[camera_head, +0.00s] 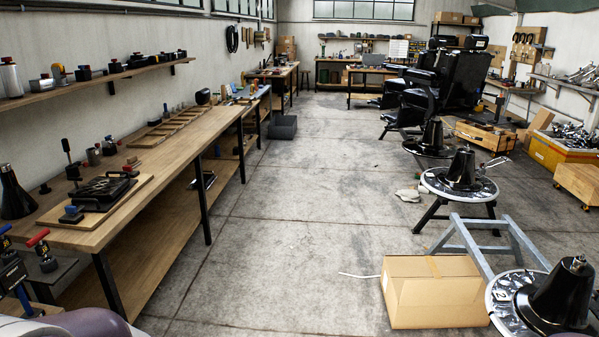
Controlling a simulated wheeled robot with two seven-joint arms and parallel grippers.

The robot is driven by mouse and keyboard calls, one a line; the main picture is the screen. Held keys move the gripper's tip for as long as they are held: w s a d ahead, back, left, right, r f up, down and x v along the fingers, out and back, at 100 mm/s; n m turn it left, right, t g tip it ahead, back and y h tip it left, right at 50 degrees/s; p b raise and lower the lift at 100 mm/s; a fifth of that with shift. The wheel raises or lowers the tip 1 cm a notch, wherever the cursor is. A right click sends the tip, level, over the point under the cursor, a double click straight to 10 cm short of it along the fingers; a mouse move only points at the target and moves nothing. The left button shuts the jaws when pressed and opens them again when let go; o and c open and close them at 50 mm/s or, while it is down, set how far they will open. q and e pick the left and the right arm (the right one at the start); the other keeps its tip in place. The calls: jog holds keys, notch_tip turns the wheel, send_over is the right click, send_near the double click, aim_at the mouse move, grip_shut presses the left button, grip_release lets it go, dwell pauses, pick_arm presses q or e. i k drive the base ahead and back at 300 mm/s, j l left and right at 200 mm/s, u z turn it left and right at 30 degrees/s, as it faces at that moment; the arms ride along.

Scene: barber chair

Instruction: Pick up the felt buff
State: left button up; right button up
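I cannot clearly pick out a felt buff from this distance. A small pale, soft-looking lump (408,195) lies on the floor beside the round stand with a black cone, but I cannot tell what it is. Small dark and reddish pieces stand on the long wooden workbench (190,146) at left and on the wall shelf (100,83) above it; they are too small to name surely. Neither of my grippers shows in this view.
Open concrete floor (290,215) runs down the middle. A cardboard box (435,300) stands at front right, near round stands with black cones (460,170). A black barber chair (445,85) is behind. A dark box (283,127) sits beside the left benches.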

aim_at(133, 161)
jog(key=i+u, duration=0.2)
jog(key=i, duration=0.35)
jog(key=i+u, duration=0.15)
jog(key=i, duration=0.4)
jog(key=i+l+u, duration=0.2)
jog(key=i, duration=0.35)
jog(key=i+l+u, duration=0.15)
jog(key=i, duration=0.4)
jog(key=i+l+u, duration=0.2)
jog(key=i, duration=0.3)
jog(key=l, duration=0.1)
